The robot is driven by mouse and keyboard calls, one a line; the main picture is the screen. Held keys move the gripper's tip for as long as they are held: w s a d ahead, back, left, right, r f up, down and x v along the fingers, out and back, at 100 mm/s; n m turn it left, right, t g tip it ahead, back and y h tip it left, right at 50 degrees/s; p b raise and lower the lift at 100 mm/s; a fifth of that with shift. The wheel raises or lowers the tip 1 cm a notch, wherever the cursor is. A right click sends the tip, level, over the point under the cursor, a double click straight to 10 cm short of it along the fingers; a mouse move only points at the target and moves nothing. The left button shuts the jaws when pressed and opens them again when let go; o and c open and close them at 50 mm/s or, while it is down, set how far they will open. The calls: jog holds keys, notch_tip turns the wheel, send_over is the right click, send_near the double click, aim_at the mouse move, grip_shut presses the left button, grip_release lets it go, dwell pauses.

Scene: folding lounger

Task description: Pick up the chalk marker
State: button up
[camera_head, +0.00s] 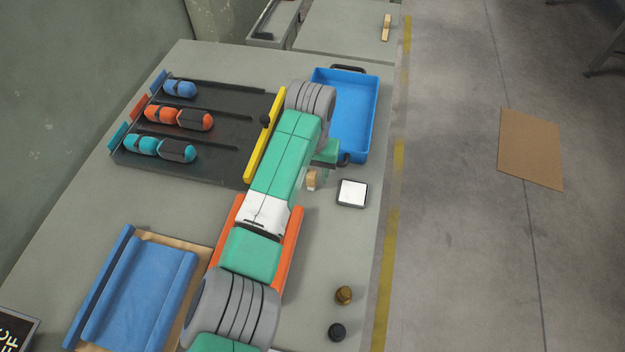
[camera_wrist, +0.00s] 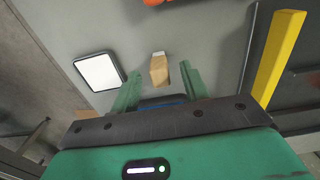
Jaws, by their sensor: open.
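A small tan block-like piece with a whitish end (camera_head: 312,179) stands on the grey table beside my arm; I take it for the chalk marker, but cannot be sure. In the wrist view the tan piece (camera_wrist: 159,70) shows just beyond the fingertips, roughly in line with the gap between them. My gripper (camera_wrist: 160,86) is open, its two green fingers apart with nothing held. In the head view my gripper (camera_head: 323,156) is partly hidden by my arm. I cannot tell its exact height above the table.
A white-topped square pad (camera_head: 352,193) lies close by. A blue tray (camera_head: 345,110) stands behind it. A yellow bar (camera_head: 265,135) edges the dark rack (camera_head: 220,135) of coloured capsules. Two small knobs, brown (camera_head: 344,295) and black (camera_head: 337,332), are near the front. Bare table lies between.

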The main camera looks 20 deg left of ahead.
aim_at(312, 173)
notch_tip(312, 173, down, 4)
jog(key=shift+r+b, duration=0.15)
jog(key=shift+b, duration=0.3)
jog(key=shift+w+r, duration=0.1)
grip_shut()
notch_tip(312, 173, up, 10)
jog(key=p, duration=0.3)
